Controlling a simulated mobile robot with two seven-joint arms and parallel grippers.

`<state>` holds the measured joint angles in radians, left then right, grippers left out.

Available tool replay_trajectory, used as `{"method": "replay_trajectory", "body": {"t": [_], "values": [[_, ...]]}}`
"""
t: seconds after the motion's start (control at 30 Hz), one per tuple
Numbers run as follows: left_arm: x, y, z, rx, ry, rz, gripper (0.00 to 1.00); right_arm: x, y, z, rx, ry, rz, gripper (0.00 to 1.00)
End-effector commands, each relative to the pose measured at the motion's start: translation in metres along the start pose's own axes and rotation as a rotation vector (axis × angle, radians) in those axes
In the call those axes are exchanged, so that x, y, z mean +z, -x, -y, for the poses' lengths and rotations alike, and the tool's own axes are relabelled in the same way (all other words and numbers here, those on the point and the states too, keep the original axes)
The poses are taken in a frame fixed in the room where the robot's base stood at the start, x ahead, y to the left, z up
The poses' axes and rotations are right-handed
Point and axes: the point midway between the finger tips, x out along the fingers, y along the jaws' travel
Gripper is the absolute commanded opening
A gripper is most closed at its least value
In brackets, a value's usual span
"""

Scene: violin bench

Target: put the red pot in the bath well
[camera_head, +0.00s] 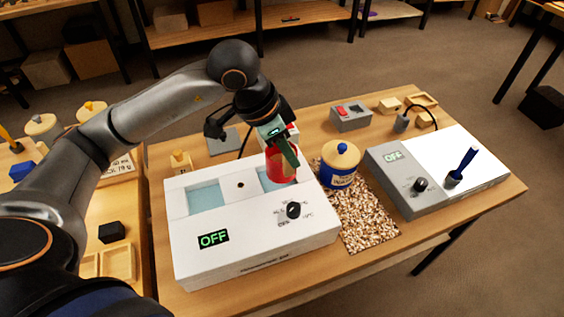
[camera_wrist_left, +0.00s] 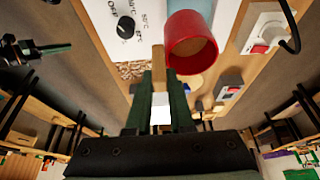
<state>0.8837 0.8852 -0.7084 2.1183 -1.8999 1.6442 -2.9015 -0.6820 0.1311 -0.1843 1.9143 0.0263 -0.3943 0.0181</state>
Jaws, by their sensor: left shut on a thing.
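The red pot (camera_head: 281,166) is at the right well (camera_head: 266,180) of the white bath (camera_head: 255,232). I cannot tell whether its base is inside the well or just above it. In the left wrist view the pot (camera_wrist_left: 190,48) shows its round red rim and tan inside, with pale blue behind it. My left gripper (camera_head: 285,150) is at the pot, its green fingers (camera_wrist_left: 160,88) shut on a tan wooden piece beside the rim, apparently the pot's handle. The left well (camera_head: 206,197) holds only pale blue. My right gripper is not in view.
A blue jar with a tan lid (camera_head: 341,160) stands close right of the bath, by a speckled mat (camera_head: 366,217). A grey and white unit (camera_head: 437,172) with a blue brush (camera_head: 461,165) is further right. A red-switch box (camera_head: 350,117) sits behind. The bath display reads OFF.

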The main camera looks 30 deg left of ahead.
Motion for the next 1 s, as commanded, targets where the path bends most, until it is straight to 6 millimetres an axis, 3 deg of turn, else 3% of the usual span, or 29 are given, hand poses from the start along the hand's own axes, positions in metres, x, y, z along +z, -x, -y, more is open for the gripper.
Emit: {"method": "replay_trajectory", "body": {"t": [0.27, 0.5, 0.97, 1.0], "values": [[0.016, -0.016, 0.015, 0.0, 0.003, 0.001, 0.0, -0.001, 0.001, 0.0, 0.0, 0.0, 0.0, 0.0], [0.026, -0.04, 0.015, 0.001, 0.002, 0.0, 0.0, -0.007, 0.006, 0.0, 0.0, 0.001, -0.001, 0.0], [0.028, -0.048, 0.015, -0.002, 0.0, -0.003, 0.0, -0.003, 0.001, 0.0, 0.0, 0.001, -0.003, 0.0], [0.028, -0.047, 0.015, -0.001, 0.001, -0.002, 0.21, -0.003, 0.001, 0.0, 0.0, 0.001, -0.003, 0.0]]}}
